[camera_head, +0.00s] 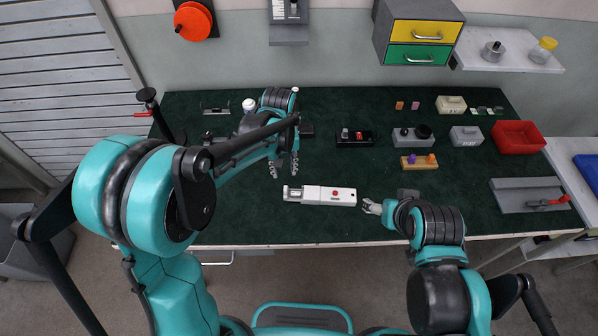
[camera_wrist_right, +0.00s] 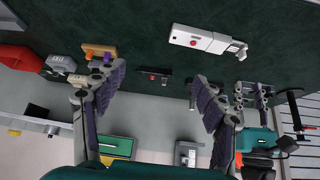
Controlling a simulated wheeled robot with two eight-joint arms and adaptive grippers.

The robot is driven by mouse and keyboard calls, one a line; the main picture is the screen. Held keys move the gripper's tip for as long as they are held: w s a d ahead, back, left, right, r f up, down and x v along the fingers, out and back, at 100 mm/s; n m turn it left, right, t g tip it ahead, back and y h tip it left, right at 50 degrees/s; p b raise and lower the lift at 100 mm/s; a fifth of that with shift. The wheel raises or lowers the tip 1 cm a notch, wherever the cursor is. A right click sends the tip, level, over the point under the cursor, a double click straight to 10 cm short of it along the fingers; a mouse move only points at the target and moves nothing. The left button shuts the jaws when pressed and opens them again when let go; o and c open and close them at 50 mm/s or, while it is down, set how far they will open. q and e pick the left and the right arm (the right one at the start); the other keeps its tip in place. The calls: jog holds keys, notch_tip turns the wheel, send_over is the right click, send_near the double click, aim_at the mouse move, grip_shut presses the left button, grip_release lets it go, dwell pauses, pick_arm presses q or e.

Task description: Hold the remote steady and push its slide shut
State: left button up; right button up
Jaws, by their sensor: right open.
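The white remote (camera_head: 335,196) lies on the dark green table top, with a red button on its body. Its slide end (camera_head: 292,193), grey and white, sticks out at the left. The remote also shows in the right wrist view (camera_wrist_right: 198,40), slide end at the right. My left gripper (camera_head: 284,169) is open and empty, fingers pointing down, just behind the slide end and apart from it. My right gripper (camera_head: 372,207) is open and empty, just right of the remote's right end. Its two fingers stand wide apart in the right wrist view (camera_wrist_right: 160,73).
Behind the remote stands a black box with a red button (camera_head: 355,138). An orange block with purple knobs (camera_head: 418,162), grey boxes and a red bin (camera_head: 519,138) stand at the right. A grey fixture with a red handle (camera_head: 530,196) is far right. The table front of the remote is clear.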

jog(key=m+g, duration=0.7)
jog(key=m, duration=1)
send_over(336, 193)
notch_tip(336, 193, down, 14)
jog(key=shift+s+d+f, duration=0.1)
jog(key=shift+d, duration=0.05)
jog(key=shift+f+m, duration=0.4)
jog(key=shift+f, duration=0.25)
notch_tip(336, 193, down, 7)
jog(key=c, duration=0.3)
jog(key=shift+c, duration=0.3)
